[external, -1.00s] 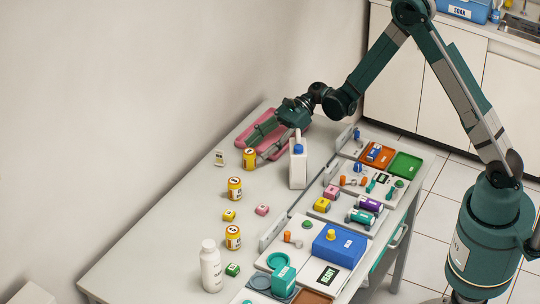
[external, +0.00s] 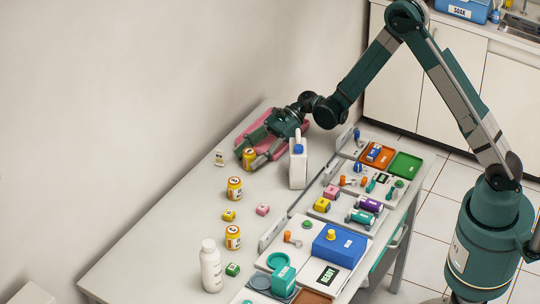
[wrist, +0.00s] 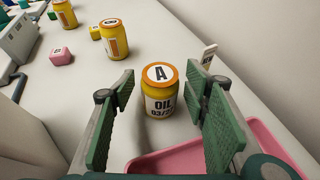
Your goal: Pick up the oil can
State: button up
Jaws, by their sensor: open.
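The oil can (wrist: 159,92) is a small yellow can with an orange rim, a white top marked "A" and a label reading "OIL". It stands upright on the table, and in the external view the can (external: 249,158) is by the pink tray. My gripper (wrist: 160,108) is open in the wrist view, with one green-padded finger on each side of the can and a gap to both. In the external view my gripper (external: 254,154) is low at the table, with its fingers around the can.
The pink tray (wrist: 265,155) lies beneath and beside my gripper. A white jug (external: 298,168) with a blue cap stands close to its right. Two similar yellow cans (external: 234,188) (external: 232,237) and small blocks stand nearer. A small white card (external: 219,158) stands left of the can.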

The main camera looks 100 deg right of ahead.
aim_at(249, 151)
dwell(0.4)
jog(key=c, duration=1)
jog(key=shift+r, duration=0.1)
jog(key=shift+c, duration=0.2)
notch_tip(249, 151, up, 18)
jog(key=p, duration=0.3)
dwell(0.4)
